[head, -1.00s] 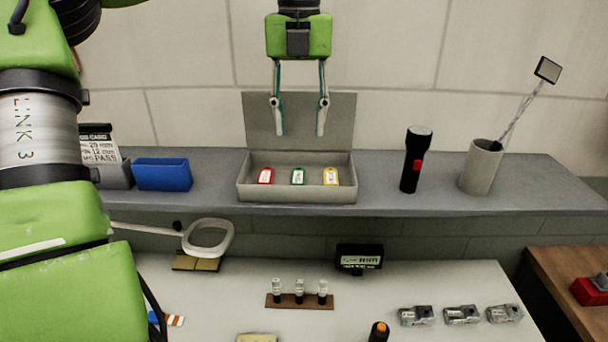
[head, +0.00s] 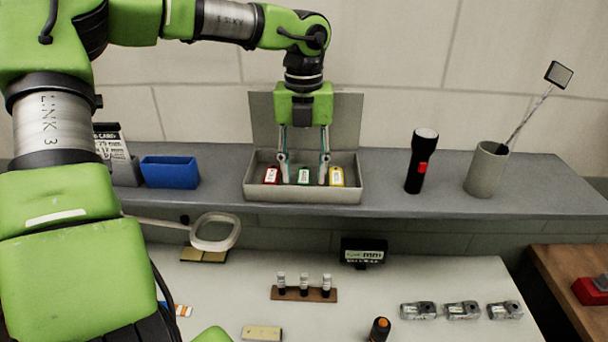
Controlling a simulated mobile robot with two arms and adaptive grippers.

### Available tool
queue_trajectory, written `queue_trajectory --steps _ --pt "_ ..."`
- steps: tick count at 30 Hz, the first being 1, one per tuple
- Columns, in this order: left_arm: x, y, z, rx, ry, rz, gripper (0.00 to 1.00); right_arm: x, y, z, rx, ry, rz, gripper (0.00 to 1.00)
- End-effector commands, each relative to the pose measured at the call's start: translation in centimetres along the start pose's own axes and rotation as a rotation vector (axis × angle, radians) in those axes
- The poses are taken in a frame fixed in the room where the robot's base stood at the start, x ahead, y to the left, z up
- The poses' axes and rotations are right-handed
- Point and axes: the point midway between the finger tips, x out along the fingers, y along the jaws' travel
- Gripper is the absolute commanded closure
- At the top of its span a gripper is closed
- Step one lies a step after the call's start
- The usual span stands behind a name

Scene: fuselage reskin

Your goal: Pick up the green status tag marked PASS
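The green status tag (head: 304,176) lies in the middle of a shallow grey tray (head: 300,196) on the shelf, between a red tag (head: 272,176) and a yellow tag (head: 336,177). Its lettering is too small to read. My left gripper (head: 304,178) points straight down into the tray. Its two fingers are spread, one on each side of the green tag, with a gap to it. Whether the fingertips touch the tray floor I cannot tell. My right gripper is not in view.
On the shelf stand a blue bin (head: 170,172), a black flashlight (head: 421,161) and a grey cup (head: 486,168) holding an inspection mirror (head: 559,75). The tray's raised lid (head: 346,120) is behind the gripper. The bench below holds a magnifier (head: 216,233) and several small parts.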

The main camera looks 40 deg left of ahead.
Motion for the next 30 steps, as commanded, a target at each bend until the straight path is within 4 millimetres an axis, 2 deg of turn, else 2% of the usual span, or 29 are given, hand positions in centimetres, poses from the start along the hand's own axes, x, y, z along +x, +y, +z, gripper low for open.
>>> queue_trajectory --steps 2,3,6,20,26,30 --pt "0.0 0.0 0.0 0.0 0.0 0.0 0.61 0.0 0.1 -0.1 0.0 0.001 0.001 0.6" --pt "0.0 0.0 0.0 0.0 0.0 0.0 0.72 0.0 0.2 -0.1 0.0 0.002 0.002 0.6" --pt "0.0 0.0 0.0 0.0 0.0 0.001 0.92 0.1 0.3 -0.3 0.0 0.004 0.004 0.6" --pt "-0.5 0.0 0.1 0.001 -0.002 0.002 0.92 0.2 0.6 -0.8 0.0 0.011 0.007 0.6" --pt "-2.8 0.0 0.1 0.0 -0.004 0.0 0.92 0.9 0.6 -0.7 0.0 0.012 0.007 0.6" --pt "-5.1 0.3 -1.9 0.003 -0.007 -0.001 0.92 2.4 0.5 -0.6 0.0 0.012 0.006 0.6"
